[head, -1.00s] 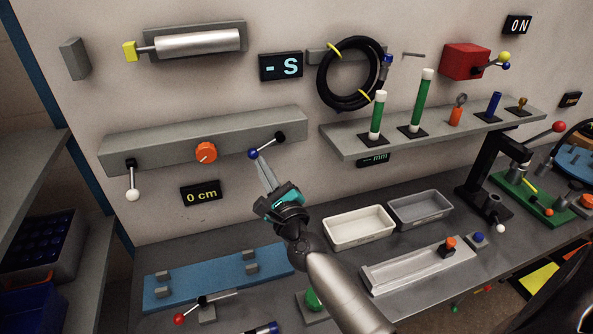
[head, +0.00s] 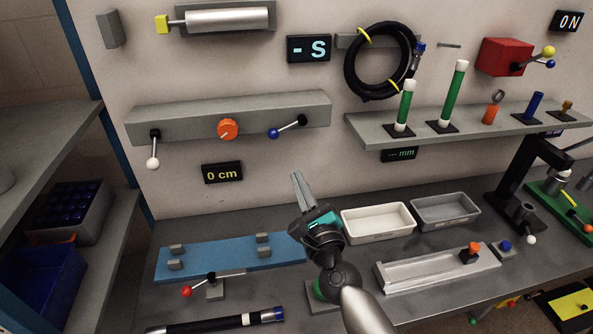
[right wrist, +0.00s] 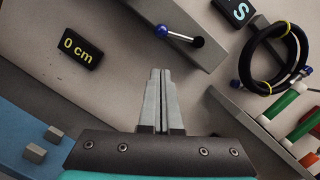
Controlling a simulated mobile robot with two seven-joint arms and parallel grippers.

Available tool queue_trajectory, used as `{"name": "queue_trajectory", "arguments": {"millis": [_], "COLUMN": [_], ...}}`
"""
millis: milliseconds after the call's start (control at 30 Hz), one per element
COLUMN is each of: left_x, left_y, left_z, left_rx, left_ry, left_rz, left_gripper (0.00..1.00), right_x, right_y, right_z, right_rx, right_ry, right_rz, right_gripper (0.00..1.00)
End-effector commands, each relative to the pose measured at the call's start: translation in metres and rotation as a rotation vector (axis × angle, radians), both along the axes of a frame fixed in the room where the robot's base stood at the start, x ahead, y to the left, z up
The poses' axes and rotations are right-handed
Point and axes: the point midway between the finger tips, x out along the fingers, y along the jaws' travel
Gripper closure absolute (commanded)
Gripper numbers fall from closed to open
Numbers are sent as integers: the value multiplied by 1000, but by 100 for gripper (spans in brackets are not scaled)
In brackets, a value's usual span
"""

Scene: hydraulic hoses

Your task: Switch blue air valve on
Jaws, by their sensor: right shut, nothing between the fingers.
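The blue-knobbed lever (head: 287,127) sits at the right end of the grey wall bar (head: 180,122). It points left and slightly down from its black pivot. It also shows in the right wrist view (right wrist: 178,36), above the fingertips. My right gripper (head: 297,174) is below the lever, apart from it, fingers pointing up. In the right wrist view the fingers (right wrist: 160,72) are together with nothing between them. My left gripper is out of view.
An orange dial (head: 228,129) and a white-knobbed lever (head: 154,150) share the bar. A "0 cm" display (head: 222,172) hangs below. White (head: 378,222) and grey (head: 445,210) trays stand right of my gripper. A red box (head: 505,57) carries yellow and blue knobs.

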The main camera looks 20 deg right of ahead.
Motion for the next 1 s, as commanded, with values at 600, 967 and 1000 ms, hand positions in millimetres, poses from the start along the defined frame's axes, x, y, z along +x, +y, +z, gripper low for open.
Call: {"name": "queue_trajectory", "arguments": {"millis": [600, 967, 1000], "left_x": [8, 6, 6], "left_y": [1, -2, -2], "left_z": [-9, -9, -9], "left_rx": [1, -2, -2], "left_ry": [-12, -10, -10], "left_rz": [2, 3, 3], "left_gripper": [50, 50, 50], "right_x": [-45, -44, -44], "right_y": [4, 4, 5], "right_z": [-8, -8, -8], "right_rx": [-1, -2, -6], "right_ry": [0, 0, 2], "right_rz": [0, 0, 3], "right_gripper": [100, 100, 100]}}
